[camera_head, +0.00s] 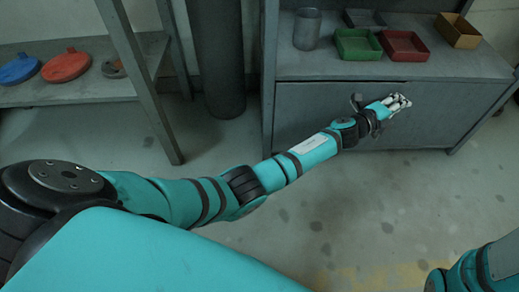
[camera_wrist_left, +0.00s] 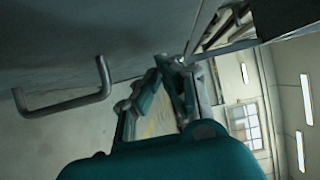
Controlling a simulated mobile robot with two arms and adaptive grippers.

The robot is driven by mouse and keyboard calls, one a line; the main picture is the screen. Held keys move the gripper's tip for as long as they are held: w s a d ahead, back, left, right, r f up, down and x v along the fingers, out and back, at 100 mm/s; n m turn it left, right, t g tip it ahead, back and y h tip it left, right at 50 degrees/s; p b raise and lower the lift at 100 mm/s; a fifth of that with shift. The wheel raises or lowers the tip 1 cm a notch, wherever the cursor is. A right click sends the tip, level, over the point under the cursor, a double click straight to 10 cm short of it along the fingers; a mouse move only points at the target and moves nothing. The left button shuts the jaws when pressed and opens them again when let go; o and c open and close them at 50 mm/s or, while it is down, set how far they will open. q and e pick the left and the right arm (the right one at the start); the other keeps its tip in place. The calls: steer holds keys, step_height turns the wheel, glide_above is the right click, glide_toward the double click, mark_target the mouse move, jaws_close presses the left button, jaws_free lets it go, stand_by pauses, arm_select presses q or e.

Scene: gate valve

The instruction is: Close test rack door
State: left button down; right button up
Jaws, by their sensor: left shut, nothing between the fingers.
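The test rack is a grey cabinet (camera_head: 420,68) at the upper right of the head view. Its grey front panel (camera_head: 310,103) faces me; I cannot tell whether it is fully flush with the frame. A dark handle (camera_head: 356,101) sits on it, left of my gripper. In the left wrist view a grey panel (camera_wrist_left: 90,40) fills the upper left, with a U-shaped metal handle (camera_wrist_left: 65,106) on it. My left gripper (camera_head: 399,103) is shut and empty, in front of the panel; contact is unclear. It also shows in the wrist view (camera_wrist_left: 176,68). My right gripper is out of view.
On the cabinet top stand a grey cup (camera_head: 307,30), a green tray (camera_head: 358,44), a red tray (camera_head: 403,45) and a yellow-brown box (camera_head: 457,30). A shelf (camera_head: 75,90) with round discs stands left. The floor (camera_head: 400,200) in front is clear.

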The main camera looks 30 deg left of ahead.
arm_select(q)
steer(key=shift+w+a+y, duration=0.3)
steer(key=shift+w+a, duration=0.1)
steer(key=shift+w, duration=0.3)
